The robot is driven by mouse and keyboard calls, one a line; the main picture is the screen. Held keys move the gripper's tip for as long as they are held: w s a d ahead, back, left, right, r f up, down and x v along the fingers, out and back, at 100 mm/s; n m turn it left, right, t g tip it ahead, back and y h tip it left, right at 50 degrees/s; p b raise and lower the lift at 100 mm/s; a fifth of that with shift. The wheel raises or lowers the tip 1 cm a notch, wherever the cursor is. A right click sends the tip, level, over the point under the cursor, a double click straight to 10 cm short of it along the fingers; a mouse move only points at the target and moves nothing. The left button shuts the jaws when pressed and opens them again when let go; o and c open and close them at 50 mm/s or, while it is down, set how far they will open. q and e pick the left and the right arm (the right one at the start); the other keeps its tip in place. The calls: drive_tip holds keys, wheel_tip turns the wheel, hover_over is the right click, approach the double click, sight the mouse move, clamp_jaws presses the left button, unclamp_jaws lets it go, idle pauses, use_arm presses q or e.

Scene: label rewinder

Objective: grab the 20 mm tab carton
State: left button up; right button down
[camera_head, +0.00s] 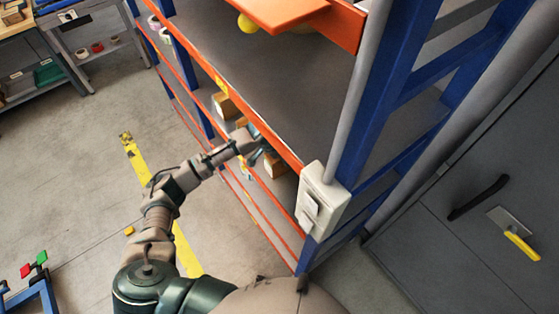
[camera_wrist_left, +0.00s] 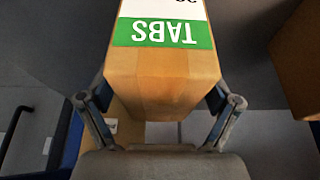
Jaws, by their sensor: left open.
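A brown carton (camera_wrist_left: 165,80) with a green and white label reading TABS upside down fills the middle of the left wrist view. The number above the word is cut off by the frame edge. My left gripper (camera_wrist_left: 158,102) is open, with one finger at each side of this carton's near end. I cannot tell whether the fingers touch it. In the head view my left gripper (camera_head: 257,152) reaches into a lower shelf bay, close to a brown carton (camera_head: 274,166). My right gripper is not in view.
Another brown carton (camera_wrist_left: 300,60) stands to the right in the wrist view. In the head view a further carton (camera_head: 224,106) sits farther along the shelf. The orange shelf beam (camera_head: 262,128) runs close above my left wrist. A blue upright (camera_head: 375,90) stands to the right.

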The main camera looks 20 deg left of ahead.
use_arm(q)
drive_tip(key=shift+f+p, duration=0.25)
drive_tip(key=shift+p, duration=0.15)
idle(0.3)
drive_tip(key=c, duration=1.5)
